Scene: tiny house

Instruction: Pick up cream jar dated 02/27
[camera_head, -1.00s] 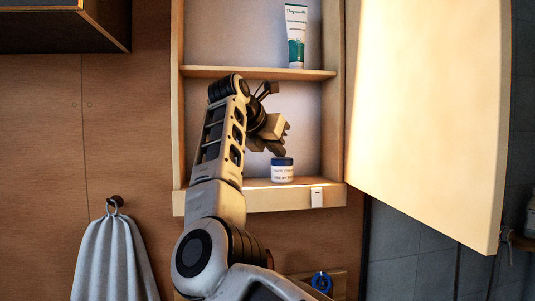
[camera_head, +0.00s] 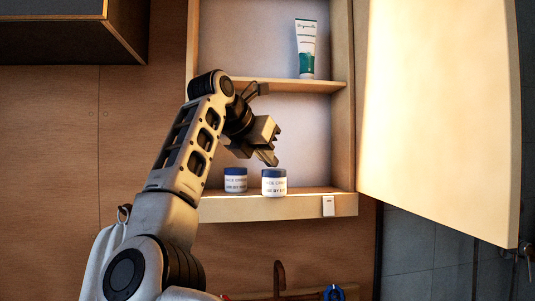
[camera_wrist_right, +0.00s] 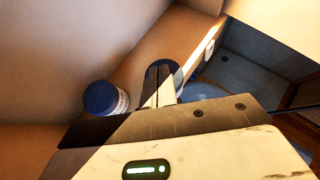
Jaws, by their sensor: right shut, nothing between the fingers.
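Two white cream jars with blue lids stand upright on the lower shelf of the open cabinet: a left jar (camera_head: 235,181) and a right jar (camera_head: 274,183). Their labels show a use-by line, but the dates are too small to read. My right gripper (camera_head: 269,152) is shut and empty, just above the right jar's lid. In the right wrist view, one jar (camera_wrist_right: 105,98) lies to the left of the shut fingers (camera_wrist_right: 160,88). The other jar's blue lid (camera_wrist_right: 163,70) shows behind the fingertips and is partly hidden. My left gripper is not in view.
A cream tube (camera_head: 306,50) stands on the upper shelf (camera_head: 285,86). The cabinet door (camera_head: 440,110) is open to the right. A small white latch (camera_head: 328,206) sits on the lower shelf's front edge. A dark cabinet (camera_head: 70,30) hangs at upper left.

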